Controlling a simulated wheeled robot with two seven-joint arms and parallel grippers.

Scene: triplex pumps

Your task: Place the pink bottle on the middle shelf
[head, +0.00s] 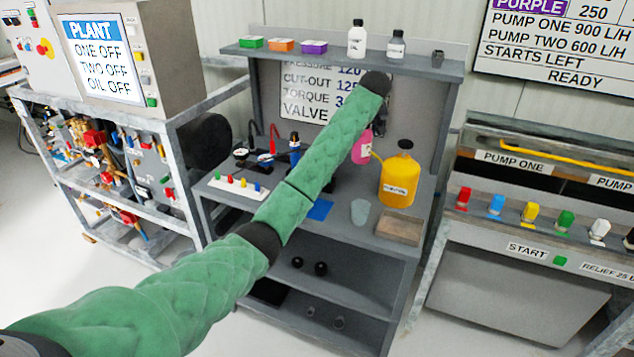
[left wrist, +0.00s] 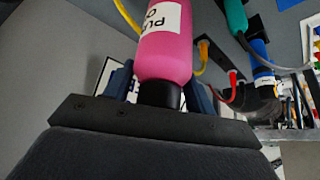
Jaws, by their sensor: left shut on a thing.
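The pink bottle (head: 362,149) shows beside my left forearm in the head view, in front of the bench's back panel. Its lower part is near the worktop level, but I cannot tell if it touches. In the left wrist view the pink bottle (left wrist: 166,45) has a white label and a black cap. My left gripper (left wrist: 162,88) is shut on it around the cap end; the arm mostly hides this gripper in the head view. The grey bench has a top shelf (head: 440,64), a worktop (head: 340,222) and a shelf below (head: 345,268). My right gripper is not in view.
Two black balls (head: 320,268) sit on the shelf below the worktop.

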